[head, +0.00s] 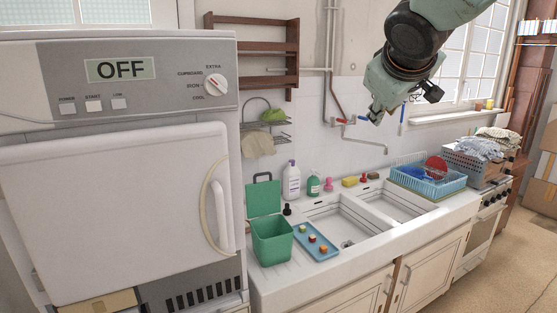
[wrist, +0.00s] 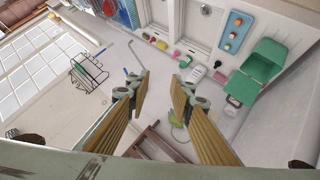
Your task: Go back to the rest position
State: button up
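My gripper (head: 376,114) hangs in the air above the sink, in front of the tiled wall, in the head view. In the wrist view my gripper (wrist: 160,84) has its two fingers apart, with nothing between them. A green box (head: 272,242) with its lid raised stands on the left of the counter. A blue tray (head: 327,252) with several small coloured pieces lies beside it. The green box (wrist: 262,68) and the blue tray (wrist: 228,46) also show in the wrist view, well away from the fingers.
A white double sink (head: 345,225) fills the middle counter. Bottles (head: 291,180) stand along its back edge. A blue dish rack (head: 428,184) stands to the right. A white machine (head: 110,180) reading "OFF" is on the left. A wooden wall shelf (head: 252,50) hangs left of the arm.

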jog(key=s+f+m+g+b, duration=0.1)
jog(key=s+f, duration=0.3)
jog(key=s, duration=0.4)
jog(key=s+d+f+m+g+b, duration=0.1)
jog(key=s+f+m+g+b, duration=0.1)
jog(key=s+f, duration=0.45)
jog(key=s+f+m+g+b, duration=0.1)
jog(key=s+f, duration=0.2)
jog(key=s, duration=0.7)
jog(key=s+a+f+m+g+y+b, duration=0.1)
jog(key=s+a+f+b, duration=0.1)
jog(key=s+f, duration=0.4)
jog(key=s+a+f+m+g+y+b, duration=0.1)
jog(key=s+a+f, duration=0.3)
jog(key=s, duration=1.2)
notch_tip(320, 180, down, 3)
jog(key=shift+a+f+g+y+b, duration=0.1)
jog(key=shift+a+g+y+b, duration=0.25)
jog(key=shift+g, duration=0.25)
